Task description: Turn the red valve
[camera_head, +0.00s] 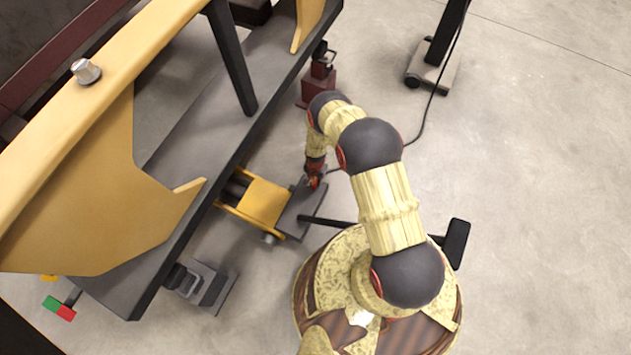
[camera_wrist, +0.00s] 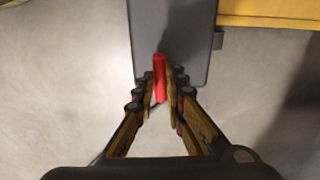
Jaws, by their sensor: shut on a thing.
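The red valve (camera_wrist: 159,78) shows in the wrist view as a narrow red bar, seen nearly end-on over a grey plate. My gripper (camera_wrist: 160,92) has a finger on each side of it and is shut on it. In the head view my gripper (camera_head: 314,181) is at the dark plate beside the yellow jack-like unit, and only a small patch of red shows there. The rest of the valve is hidden by the fingers and the arm.
The yellow unit (camera_head: 262,200) with its dark plate (camera_head: 302,208) stands on the floor against a long dark beam (camera_head: 190,215). A dark red stand (camera_head: 319,85) is behind my wrist. A black post on a base (camera_head: 432,72) stands at the upper right. Open concrete floor lies to the right.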

